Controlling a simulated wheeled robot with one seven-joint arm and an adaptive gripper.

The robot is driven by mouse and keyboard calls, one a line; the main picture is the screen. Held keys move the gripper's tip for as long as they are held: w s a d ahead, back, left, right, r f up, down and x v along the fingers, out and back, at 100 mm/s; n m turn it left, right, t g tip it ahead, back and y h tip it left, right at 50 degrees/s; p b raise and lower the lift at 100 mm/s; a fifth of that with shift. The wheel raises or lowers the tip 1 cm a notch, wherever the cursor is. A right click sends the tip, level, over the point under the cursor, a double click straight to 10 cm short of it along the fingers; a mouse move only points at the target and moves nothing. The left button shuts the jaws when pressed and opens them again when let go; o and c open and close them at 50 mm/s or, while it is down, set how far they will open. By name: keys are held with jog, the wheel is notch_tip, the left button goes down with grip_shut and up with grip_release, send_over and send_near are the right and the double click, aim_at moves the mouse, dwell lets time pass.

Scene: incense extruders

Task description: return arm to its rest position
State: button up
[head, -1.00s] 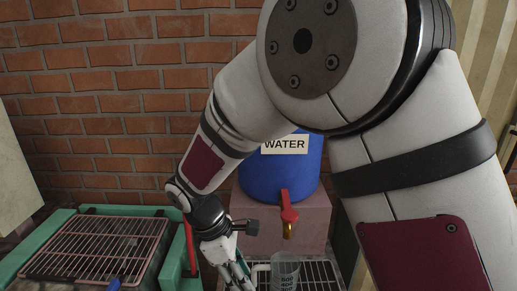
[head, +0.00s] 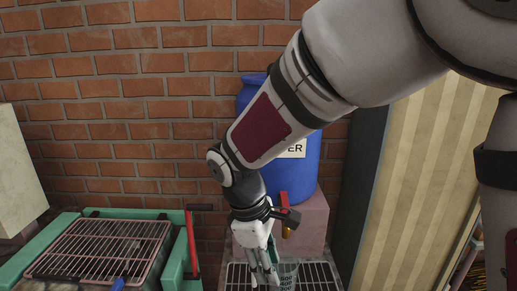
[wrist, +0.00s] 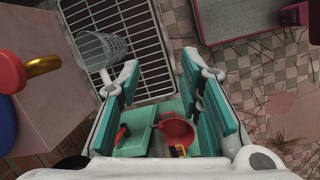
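My gripper (head: 265,276) hangs pointing down at the end of my arm, over the metal grate in front of the water barrel. In the wrist view my gripper (wrist: 160,72) has its two teal-padded fingers spread wide, with nothing held between them. A clear measuring beaker (wrist: 98,48) stands on the grate (wrist: 140,30), beside and apart from the fingers. In the head view the beaker (head: 289,273) is partly hidden by the gripper. My arm reaches in from the upper right and hides part of the barrel.
A blue water barrel (head: 308,165) with a red tap (head: 285,198) sits on a pinkish block (head: 313,222). A green-framed wire rack (head: 100,248) is at left. The wrist view shows a red bowl (wrist: 178,130) in a teal tray (wrist: 143,113). A brick wall (head: 110,120) stands behind.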

jog(key=s+d+r+m+t+y, duration=0.2)
jog(key=s+d+r+m+t, duration=0.3)
jog(key=s+d+r+m, duration=0.8)
jog(key=s+d+m, duration=0.1)
jog(key=d, duration=0.3)
jog(key=shift+s+r+y, duration=0.2)
jog(key=shift+s+y, duration=0.05)
jog(key=shift+y, duration=0.15)
